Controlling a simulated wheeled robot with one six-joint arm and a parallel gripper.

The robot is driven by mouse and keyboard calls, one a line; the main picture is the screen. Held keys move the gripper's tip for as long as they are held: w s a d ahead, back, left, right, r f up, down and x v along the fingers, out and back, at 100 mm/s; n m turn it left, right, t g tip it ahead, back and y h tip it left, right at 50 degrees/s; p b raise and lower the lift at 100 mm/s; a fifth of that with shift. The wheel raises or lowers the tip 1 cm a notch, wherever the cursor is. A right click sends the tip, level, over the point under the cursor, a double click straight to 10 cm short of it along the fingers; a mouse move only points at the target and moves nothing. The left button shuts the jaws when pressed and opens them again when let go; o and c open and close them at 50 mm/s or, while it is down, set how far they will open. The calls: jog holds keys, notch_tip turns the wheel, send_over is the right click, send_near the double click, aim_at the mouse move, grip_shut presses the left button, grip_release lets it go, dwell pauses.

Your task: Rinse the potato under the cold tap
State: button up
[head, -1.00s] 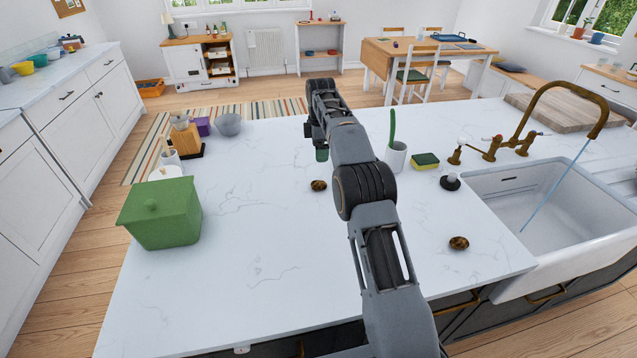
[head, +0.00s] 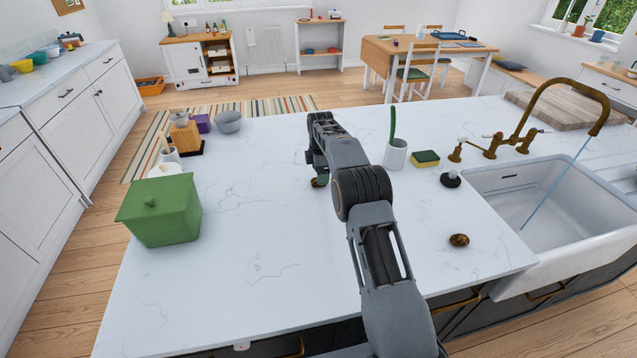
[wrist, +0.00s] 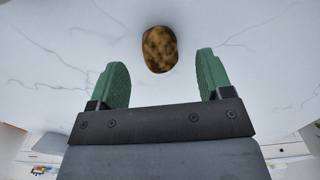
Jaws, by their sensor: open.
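A brown, mottled potato (wrist: 160,49) lies on the white counter, just beyond and between the tips of my gripper (wrist: 162,64) in the wrist view. In the head view this potato (head: 318,183) is mostly hidden below my gripper (head: 317,168). My green-padded fingers are apart with nothing between them. A second brown potato (head: 459,240) lies on the counter left of the sink. The brass tap (head: 532,115) arches over the white sink (head: 510,200), and a thin blue stream (head: 556,180) runs from its spout into the basin.
A green lidded box (head: 160,212) stands at the left of the counter. A white pot with a green-handled tool (head: 396,155), a sponge (head: 425,159) and a dark plug (head: 451,179) stand between my arm and the tap. The counter's middle left is clear.

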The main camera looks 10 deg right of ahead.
jog(key=shift+d+f+p, duration=0.15)
jog(key=shift+f+p, duration=0.15)
jog(key=shift+f, duration=1.6)
jog(key=c, duration=1.1)
jog(key=shift+r, duration=0.1)
